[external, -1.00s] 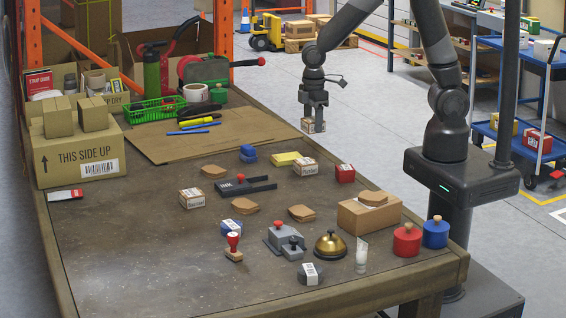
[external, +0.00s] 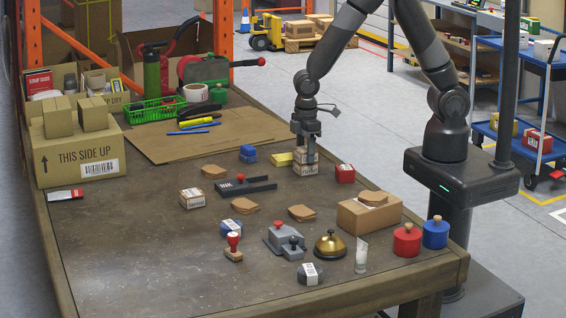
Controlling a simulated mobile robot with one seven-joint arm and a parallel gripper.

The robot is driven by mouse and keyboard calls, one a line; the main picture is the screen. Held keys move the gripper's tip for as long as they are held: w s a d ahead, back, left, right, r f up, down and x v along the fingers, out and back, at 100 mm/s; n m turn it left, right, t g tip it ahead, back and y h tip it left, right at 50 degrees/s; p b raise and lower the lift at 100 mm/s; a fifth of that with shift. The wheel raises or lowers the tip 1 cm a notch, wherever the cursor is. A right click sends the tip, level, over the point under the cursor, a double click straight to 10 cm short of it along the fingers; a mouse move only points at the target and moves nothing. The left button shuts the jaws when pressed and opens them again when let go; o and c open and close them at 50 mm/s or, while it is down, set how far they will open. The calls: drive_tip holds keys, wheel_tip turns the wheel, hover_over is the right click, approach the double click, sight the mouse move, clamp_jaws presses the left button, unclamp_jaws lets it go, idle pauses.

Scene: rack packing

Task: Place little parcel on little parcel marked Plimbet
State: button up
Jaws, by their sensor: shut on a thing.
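My gripper (external: 305,146) points down near the table's far right side and is shut on a little brown parcel with a white label (external: 305,156). The held parcel is directly above another little parcel (external: 306,169), which stands on the table. The two look in line and touching, or nearly so; I cannot tell if a thin gap is left. The lower parcel has a printed white label, too small to read surely. A further little labelled parcel (external: 192,198) stands at the middle left of the table.
A yellow block (external: 281,159) is close left of the stacked parcels, and a red box (external: 345,173) is to their right. A blue piece (external: 248,153), a black stamp pad (external: 246,186) and a larger carton (external: 368,212) are around. The table's front left is clear.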

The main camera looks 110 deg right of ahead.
sight(305, 149)
drive_tip(key=shift+f, duration=0.1)
drive_tip(key=o, duration=1)
wheel_tip(305, 149, up, 11)
drive_tip(key=shift+s+a+r+t, duration=0.95)
drive_tip(key=shift+s+a+r, duration=1.45)
drive_tip(key=shift+s+r, duration=0.45)
drive_tip(key=shift+s+a+r+t, duration=0.9)
drive_tip(key=shift+s+a+r, duration=1.6)
drive_tip(key=shift+s, duration=0.65)
drive_tip(key=shift+s+a+r+t, duration=0.95)
drive_tip(key=shift+s+a+r, duration=1.4)
drive_tip(key=shift+s+r, duration=0.5)
drive_tip(key=shift+s+f, duration=0.15)
